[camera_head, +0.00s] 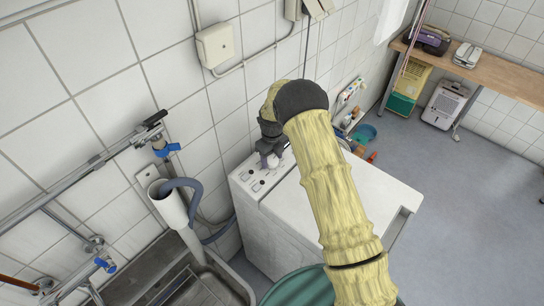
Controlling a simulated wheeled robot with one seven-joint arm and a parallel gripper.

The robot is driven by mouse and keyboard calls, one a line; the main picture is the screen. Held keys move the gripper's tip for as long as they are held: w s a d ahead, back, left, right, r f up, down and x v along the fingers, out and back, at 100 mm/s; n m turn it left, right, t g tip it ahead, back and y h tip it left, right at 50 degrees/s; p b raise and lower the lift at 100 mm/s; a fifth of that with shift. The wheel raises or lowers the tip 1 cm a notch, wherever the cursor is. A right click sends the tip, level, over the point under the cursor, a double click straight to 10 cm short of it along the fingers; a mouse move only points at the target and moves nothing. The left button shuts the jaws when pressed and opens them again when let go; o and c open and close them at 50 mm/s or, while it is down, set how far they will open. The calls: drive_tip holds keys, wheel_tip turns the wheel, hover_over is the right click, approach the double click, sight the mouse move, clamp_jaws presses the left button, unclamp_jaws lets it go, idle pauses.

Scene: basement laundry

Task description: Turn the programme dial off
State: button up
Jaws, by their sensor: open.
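A white washing machine (345,195) stands against the tiled wall, with a control panel (262,178) along its back edge. The panel carries small dark-marked controls at its left part. My gripper (268,161) is at the panel, pointing down, with its fingers open. A small whitish round knob (273,162), which looks like the programme dial, shows at the fingertips. The gripper hides part of it, so I cannot tell whether the fingers touch it or which way it points.
A grey sink (225,278) and a white standpipe with a grey hose (170,205) are left of the machine. Wall pipes with blue-handled taps (166,150) run at left. A wooden bench (500,75) and a dehumidifier (445,104) are at back right. The floor at right is clear.

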drive_tip(key=shift+c, duration=0.2)
drive_tip(key=c, duration=0.6)
drive_tip(key=shift+c, duration=0.3)
drive_tip(key=shift+n+b, duration=0.3)
drive_tip(key=n+b, duration=0.2)
drive_tip(key=shift+s+f+n+t, duration=0.1)
drive_tip(key=shift+n+t, duration=0.3)
drive_tip(key=n+t+b, duration=0.1)
drive_tip(key=n+b, duration=0.2)
drive_tip(key=n, duration=0.1)
drive_tip(key=shift+s+h, duration=0.1)
drive_tip(key=shift+h, duration=0.2)
drive_tip(key=n+b, duration=0.1)
drive_tip(key=n, duration=0.1)
drive_tip(key=n+t+b, duration=0.1)
drive_tip(key=n+b, duration=0.1)
drive_tip(key=shift+s+n+t, duration=0.1)
drive_tip(key=shift+n+t, duration=0.2)
drive_tip(key=shift+n, duration=0.1)
drive_tip(key=shift+n+t+b, duration=0.4)
drive_tip(key=shift+n+b, duration=0.65)
drive_tip(key=shift+n, duration=0.45)
drive_tip(key=shift+s, duration=0.1)
